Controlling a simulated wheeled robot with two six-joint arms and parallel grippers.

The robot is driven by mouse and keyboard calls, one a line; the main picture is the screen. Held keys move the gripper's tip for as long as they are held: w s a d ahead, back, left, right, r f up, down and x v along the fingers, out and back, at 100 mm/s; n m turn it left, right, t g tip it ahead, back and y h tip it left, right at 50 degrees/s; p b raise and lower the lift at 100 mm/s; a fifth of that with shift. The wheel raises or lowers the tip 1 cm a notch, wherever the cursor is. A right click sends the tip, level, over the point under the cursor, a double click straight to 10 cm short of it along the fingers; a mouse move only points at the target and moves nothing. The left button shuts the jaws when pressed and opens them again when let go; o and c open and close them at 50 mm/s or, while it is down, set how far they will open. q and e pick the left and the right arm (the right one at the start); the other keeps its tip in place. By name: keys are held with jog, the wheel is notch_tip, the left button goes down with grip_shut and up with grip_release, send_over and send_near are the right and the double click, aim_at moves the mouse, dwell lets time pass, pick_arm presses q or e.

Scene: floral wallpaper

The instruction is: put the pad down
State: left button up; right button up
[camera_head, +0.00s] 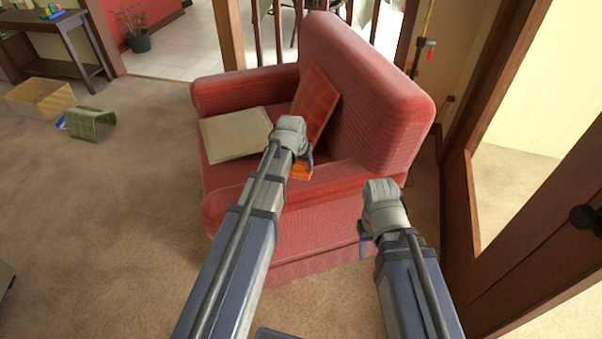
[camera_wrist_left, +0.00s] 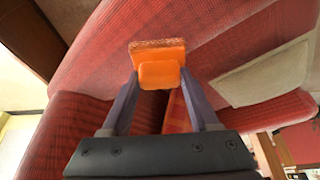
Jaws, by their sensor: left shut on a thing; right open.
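The orange pad (camera_head: 301,171) is small and blocky; in the left wrist view (camera_wrist_left: 160,54) it shows a rough brownish edge. My left gripper (camera_head: 303,162) is shut on the pad, with a finger on each side of it in the left wrist view (camera_wrist_left: 160,84). It holds the pad over the red armchair (camera_head: 279,230), by the inner side of the near armrest. I cannot tell whether the pad touches the chair. My right gripper (camera_head: 364,238) is open in front of the chair's right side, and its fingers are partly hidden by its wrist.
A beige cushion (camera_head: 235,134) lies on the seat and a red-orange checked cushion (camera_head: 315,103) leans on the backrest. A wooden door (camera_head: 540,240) stands close at right. A cardboard box (camera_head: 40,98) and a green bin (camera_head: 92,124) are on the carpet at left.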

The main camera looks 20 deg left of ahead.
aim_at(300, 167)
pick_arm(q)
jog(key=shift+f+b, duration=1.25)
jog(key=shift+f, duration=0.35)
jog(key=shift+f, duration=0.2)
jog(key=o, duration=1.2)
jog(key=shift+r, duration=0.1)
